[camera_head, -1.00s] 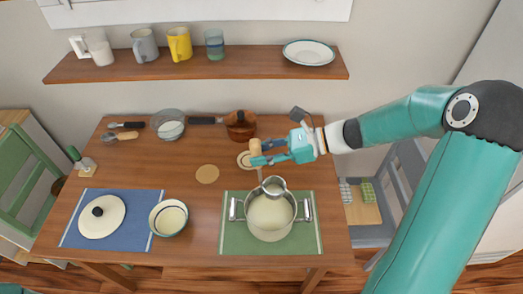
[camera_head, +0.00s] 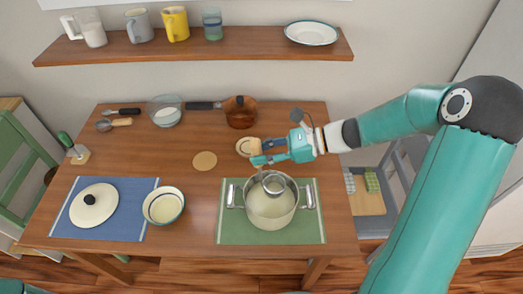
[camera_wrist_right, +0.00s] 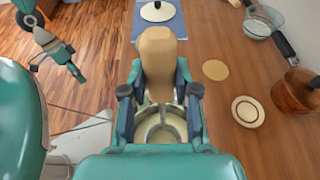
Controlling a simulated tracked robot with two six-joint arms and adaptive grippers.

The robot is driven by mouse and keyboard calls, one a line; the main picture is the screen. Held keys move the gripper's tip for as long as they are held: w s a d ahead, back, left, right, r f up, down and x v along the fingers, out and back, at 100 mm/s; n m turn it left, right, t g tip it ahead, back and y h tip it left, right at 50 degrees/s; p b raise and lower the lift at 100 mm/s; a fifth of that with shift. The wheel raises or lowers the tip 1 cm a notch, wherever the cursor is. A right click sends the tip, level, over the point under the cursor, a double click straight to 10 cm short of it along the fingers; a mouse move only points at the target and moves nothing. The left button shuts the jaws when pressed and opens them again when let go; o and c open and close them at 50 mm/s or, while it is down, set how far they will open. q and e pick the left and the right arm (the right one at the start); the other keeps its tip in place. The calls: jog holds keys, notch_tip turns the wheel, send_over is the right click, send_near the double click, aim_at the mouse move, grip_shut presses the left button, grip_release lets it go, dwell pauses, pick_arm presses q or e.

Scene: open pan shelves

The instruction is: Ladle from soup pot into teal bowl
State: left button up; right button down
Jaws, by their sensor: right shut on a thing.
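My right gripper (camera_head: 260,153) is shut on the ladle's pale wooden handle, which shows upright between the fingers in the right wrist view (camera_wrist_right: 157,62). The ladle's round metal bowl (camera_head: 274,183) is at the far inner side of the soup pot (camera_head: 287,221), within its rim. I cannot tell whether it touches the soup or how full it is. The pot is wide, two-handled and holds cream-coloured soup. The teal bowl (camera_head: 150,215), white with a teal rim, stands left of the pot with similar cream contents. My left gripper (camera_wrist_right: 76,76) shows small in the right wrist view, away from the table.
The pot stands on a green mat (camera_head: 230,233); a lid (camera_head: 94,206) lies on a blue mat (camera_head: 120,231). A wall shelf (camera_head: 120,52) holds mugs and a plate. Table between pot and teal bowl is clear.

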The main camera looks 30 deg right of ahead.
aim_at(262, 180)
jog(key=shift+f+b, duration=3.95)
jog(key=shift+f, duration=1.2)
jog(key=shift+r, duration=0.1)
notch_tip(262, 180, up, 14)
jog(key=p, duration=1.2)
